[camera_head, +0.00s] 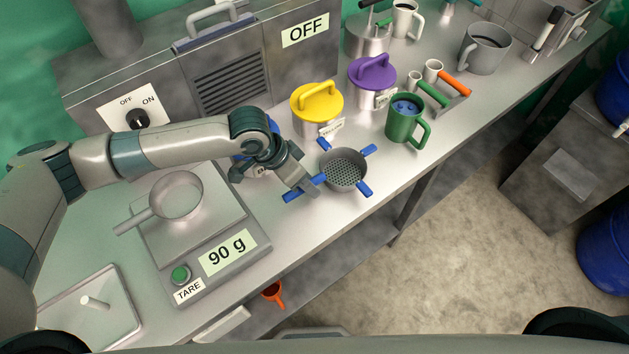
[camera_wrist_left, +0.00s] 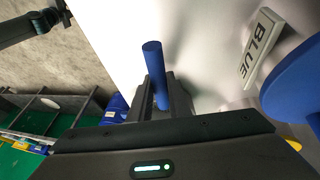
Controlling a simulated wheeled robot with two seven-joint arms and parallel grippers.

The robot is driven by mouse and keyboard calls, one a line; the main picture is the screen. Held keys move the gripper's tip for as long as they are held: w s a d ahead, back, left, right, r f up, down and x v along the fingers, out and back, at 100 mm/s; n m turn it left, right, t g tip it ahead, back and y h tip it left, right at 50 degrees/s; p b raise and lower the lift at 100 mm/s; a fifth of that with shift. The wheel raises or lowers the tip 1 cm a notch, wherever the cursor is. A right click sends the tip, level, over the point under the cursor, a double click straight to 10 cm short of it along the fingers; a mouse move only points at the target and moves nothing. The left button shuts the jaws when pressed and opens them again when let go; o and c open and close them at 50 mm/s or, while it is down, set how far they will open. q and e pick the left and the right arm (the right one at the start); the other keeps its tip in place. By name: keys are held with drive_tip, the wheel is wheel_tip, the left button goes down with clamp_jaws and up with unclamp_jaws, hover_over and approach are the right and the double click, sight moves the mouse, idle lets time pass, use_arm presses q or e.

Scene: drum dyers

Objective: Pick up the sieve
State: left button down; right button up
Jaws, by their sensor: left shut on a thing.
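The sieve (camera_head: 344,172) is a grey perforated bowl with several blue handles, near the front edge of the metal counter in the head view. My left gripper (camera_head: 308,187) is at its left side, shut on a blue handle. In the left wrist view the blue handle (camera_wrist_left: 152,58) stands between the fingers of my left gripper (camera_wrist_left: 161,92). I cannot tell whether the sieve touches the counter. My right gripper is not clearly in view.
Yellow-lidded (camera_head: 317,103) and purple-lidded (camera_head: 372,75) containers stand behind the sieve, and a green mug (camera_head: 406,122) to its right. A blue-lidded container is partly hidden behind my arm. A scale (camera_head: 232,252) reading 90 g, holding a pan (camera_head: 176,196), is left. The floor drops away in front.

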use_arm(q)
drive_tip(key=shift+r+b, duration=0.4)
drive_tip(key=shift+r, duration=0.25)
drive_tip(key=shift+d+r+b, duration=0.2)
drive_tip(key=shift+r+b, duration=0.45)
drive_tip(key=shift+r, duration=0.6)
drive_tip(key=s+d+r+b, duration=0.3)
drive_tip(key=s+d+r, duration=0.3)
drive_tip(key=d, duration=0.3)
drive_tip(key=shift+s+r, duration=0.4)
drive_tip(key=shift+r, duration=0.05)
drive_tip(key=shift+r, duration=0.1)
wheel_tip(320, 180, up, 5)
drive_tip(key=p, duration=0.5)
drive_tip(key=shift+a+f, duration=0.1)
drive_tip(key=shift+f, duration=0.1)
